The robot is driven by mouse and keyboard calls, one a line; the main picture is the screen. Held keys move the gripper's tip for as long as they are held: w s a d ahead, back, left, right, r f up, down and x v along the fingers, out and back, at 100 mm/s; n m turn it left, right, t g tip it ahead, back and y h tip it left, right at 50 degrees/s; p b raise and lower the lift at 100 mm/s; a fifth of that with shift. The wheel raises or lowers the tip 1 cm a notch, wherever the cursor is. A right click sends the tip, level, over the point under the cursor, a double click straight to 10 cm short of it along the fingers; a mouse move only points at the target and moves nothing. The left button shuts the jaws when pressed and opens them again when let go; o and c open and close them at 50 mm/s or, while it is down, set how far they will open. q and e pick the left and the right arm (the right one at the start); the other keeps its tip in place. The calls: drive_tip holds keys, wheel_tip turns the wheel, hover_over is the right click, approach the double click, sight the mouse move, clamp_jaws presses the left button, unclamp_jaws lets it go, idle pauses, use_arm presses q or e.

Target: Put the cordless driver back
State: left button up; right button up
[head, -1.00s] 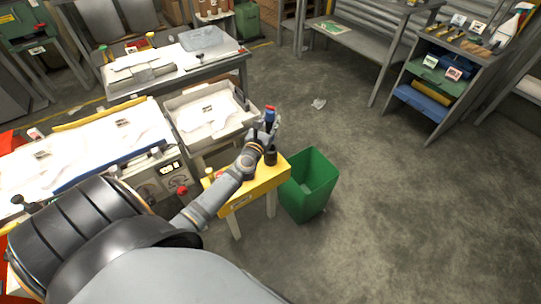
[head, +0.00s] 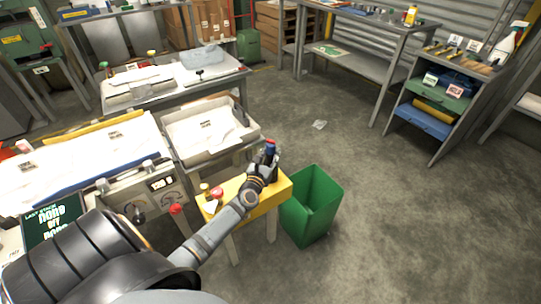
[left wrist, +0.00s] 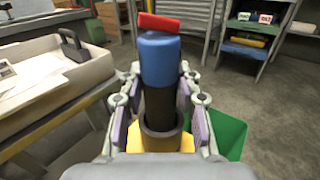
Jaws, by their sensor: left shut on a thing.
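The cordless driver (head: 270,147), blue and black with a red top, is upright in my left gripper (head: 264,168). In the left wrist view its blue body (left wrist: 159,60) stands between the two fingers of my left gripper (left wrist: 160,85), which are shut on it. Its black lower part reaches down to a dark round holder (left wrist: 160,141) on the yellow stool (head: 277,194). The lower end lines up with the holder's rim, but I cannot tell how deep it sits. My right gripper is not in view.
A green bin (head: 309,210) stands right beside the stool. A red-topped item (head: 216,193) and small bottles sit on the stool's left side. A grey tray table (head: 205,155) is behind it. Open concrete floor (head: 390,220) lies to the right.

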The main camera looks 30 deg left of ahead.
use_arm(q)
drive_tip(key=o, duration=1.1)
drive_tip(key=shift+f, duration=0.1)
drive_tip(key=shift+o, duration=0.2)
drive_tip(key=shift+s, duration=0.1)
drive_tip(key=v, duration=1.1)
drive_tip(key=shift+s, duration=0.35)
drive_tip(key=shift+d, duration=0.1)
